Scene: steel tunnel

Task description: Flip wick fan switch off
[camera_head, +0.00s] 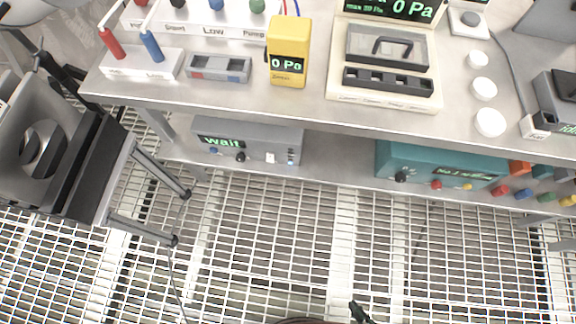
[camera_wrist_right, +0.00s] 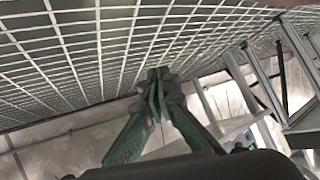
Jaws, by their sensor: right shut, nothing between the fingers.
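I cannot tell for sure which part is the wick fan switch. A small white box (camera_head: 535,126) with a short label, too small to read surely, sits at the right front of the steel bench, beside a dark grey device (camera_head: 560,97) with a green display. A cable runs from it to a white base with a dark knob (camera_head: 470,19). My right gripper (camera_head: 358,312) shows only as a dark tip at the bottom edge, over the floor grating and well away from the bench. In the right wrist view its green fingers (camera_wrist_right: 158,80) meet at the tips, empty. My left gripper is out of view.
The bench top (camera_head: 200,94) carries a yellow meter (camera_head: 289,50) and a cream panel (camera_head: 382,100). A grey box reading "wait" (camera_head: 250,136) and a teal box (camera_head: 430,160) stand on the shelf below. A grey housing (camera_head: 40,140) stands left. The grating (camera_head: 300,240) is clear.

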